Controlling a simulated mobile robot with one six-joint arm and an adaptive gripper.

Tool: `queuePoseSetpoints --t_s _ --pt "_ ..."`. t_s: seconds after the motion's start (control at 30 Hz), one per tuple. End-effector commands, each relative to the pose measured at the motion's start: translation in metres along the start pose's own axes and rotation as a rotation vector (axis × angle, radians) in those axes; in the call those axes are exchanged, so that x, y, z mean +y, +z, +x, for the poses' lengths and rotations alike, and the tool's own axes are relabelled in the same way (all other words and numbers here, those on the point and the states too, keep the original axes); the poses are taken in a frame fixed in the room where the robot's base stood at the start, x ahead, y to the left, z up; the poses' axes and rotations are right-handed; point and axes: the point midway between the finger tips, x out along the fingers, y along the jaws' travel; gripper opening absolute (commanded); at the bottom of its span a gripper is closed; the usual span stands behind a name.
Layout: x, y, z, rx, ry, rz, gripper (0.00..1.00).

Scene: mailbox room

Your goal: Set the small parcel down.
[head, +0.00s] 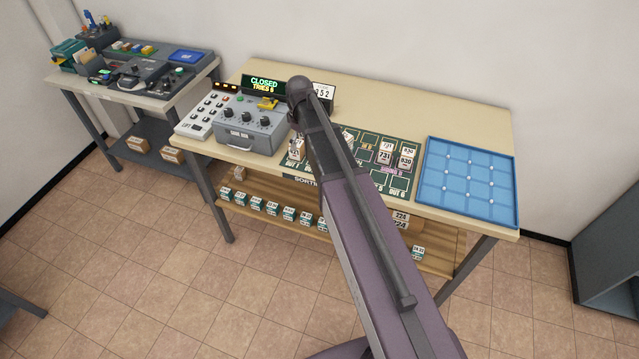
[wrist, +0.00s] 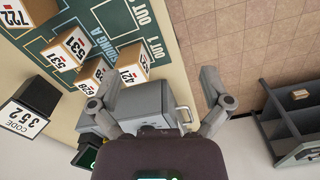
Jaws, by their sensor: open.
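My gripper (wrist: 157,78) is open in the wrist view, with nothing held between its fingers. Its left finger is close to a small parcel marked 421 (wrist: 133,60) on the sorting mat (wrist: 124,12); I cannot tell if they touch. Small parcels marked 531 (wrist: 67,49) and 722 (wrist: 17,16) stand farther left, and another small parcel (wrist: 94,74) is partly behind the finger. I cannot tell which parcel is the task's. In the head view my arm hides the gripper and part of the mat (head: 372,186).
A grey control box (head: 243,127) with knobs stands left on the table (head: 410,100), under a sign reading CLOSED, TRIES 5 (head: 264,84). A blue compartmented tray (head: 467,183) lies at the right. Several small parcels stand on the lower shelf (head: 340,240). A side table (head: 190,82) is at left.

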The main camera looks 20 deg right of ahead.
Motion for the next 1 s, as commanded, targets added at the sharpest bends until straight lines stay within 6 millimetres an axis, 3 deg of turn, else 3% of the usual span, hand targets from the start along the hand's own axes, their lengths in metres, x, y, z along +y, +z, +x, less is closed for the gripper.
queuePoseSetpoints --t_s 0.03,0.2,0.43,0.6,1.0 --pt "-0.019 0.026 0.0 0.0 0.0 0.058 0.98" --pt "-0.062 0.084 0.0 0.0 0.0 0.288 0.98" --pt "-0.106 0.143 0.0 0.0 0.001 0.545 0.98" --pt "-0.119 0.161 0.0 0.0 0.001 0.637 0.98" --pt "-0.12 0.162 0.0 -0.001 0.001 0.654 0.98"
